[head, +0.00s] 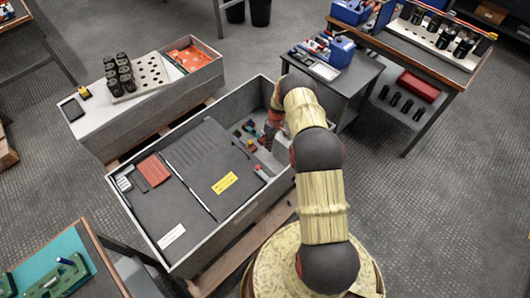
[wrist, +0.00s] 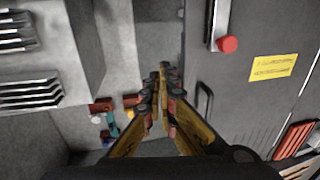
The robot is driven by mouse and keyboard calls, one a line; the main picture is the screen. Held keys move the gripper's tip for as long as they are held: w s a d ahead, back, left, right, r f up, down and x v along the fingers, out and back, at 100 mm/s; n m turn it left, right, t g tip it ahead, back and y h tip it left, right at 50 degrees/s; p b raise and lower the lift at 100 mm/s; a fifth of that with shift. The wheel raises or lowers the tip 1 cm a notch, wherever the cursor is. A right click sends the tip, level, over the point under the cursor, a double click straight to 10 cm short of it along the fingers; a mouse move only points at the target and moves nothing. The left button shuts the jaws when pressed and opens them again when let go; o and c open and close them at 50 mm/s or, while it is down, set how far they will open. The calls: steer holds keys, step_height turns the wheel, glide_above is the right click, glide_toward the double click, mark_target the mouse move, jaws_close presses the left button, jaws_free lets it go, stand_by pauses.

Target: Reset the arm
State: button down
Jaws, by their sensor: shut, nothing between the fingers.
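My arm, with yellowish covers and dark joints, reaches over the large grey cabinet (head: 190,215) in the head view. My gripper (wrist: 160,76) has yellow and black fingers, and they are together with nothing between them. In the head view, the gripper (head: 270,132) is partly hidden by the arm, over the open compartment at the cabinet's right end. In the wrist view, the fingers are beside the dark panel (wrist: 200,75), apart from the red-knobbed handle (wrist: 228,44). I cannot tell whether they touch anything below.
Small red, blue and yellow parts (wrist: 110,125) lie in the compartment. A grey slotted block (wrist: 90,50) stands left in the wrist view. A bench with black cylinders (head: 118,75) is at left, and a small dark table (head: 335,85) is behind. Open floor lies at right.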

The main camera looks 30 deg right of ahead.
steer(key=d, duration=0.1)
steer(key=d+r, duration=0.1)
steer(key=d, duration=0.1)
steer(key=w+d+r, duration=0.1)
steer(key=shift+d+r+p, duration=0.25)
steer(key=shift+d+p, duration=0.1)
steer(key=shift+p, duration=0.05)
steer(key=shift+m, duration=0.3)
